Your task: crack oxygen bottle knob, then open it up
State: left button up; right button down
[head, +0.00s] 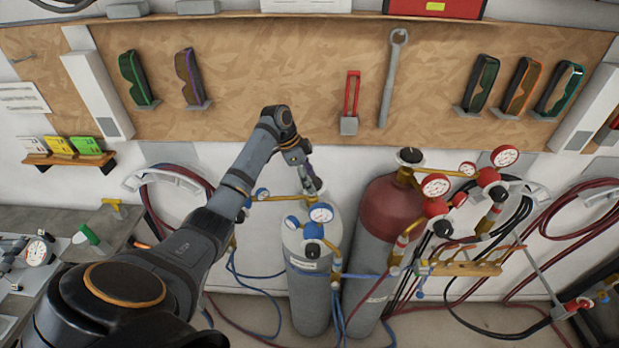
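The oxygen bottle (308,288) is the light grey cylinder with blue-marked gauges (320,213), standing upright at the middle of the head view. My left arm reaches in from the lower left. Its gripper (311,180) points down at the top of this bottle, where the valve knob is. The gripper covers the knob, so I cannot tell whether the fingers touch it or whether they are open or shut. My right gripper is not in view.
A dark red bottle (390,211) with red gauges (436,185) stands close on the right. Blue hoses (262,292) hang left of the grey bottle. A wooden tool board (270,70) is behind. A workbench (95,232) is at left.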

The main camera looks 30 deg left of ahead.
pick_arm(q)
jog(key=c, duration=0.3)
jog(key=shift+n, duration=0.3)
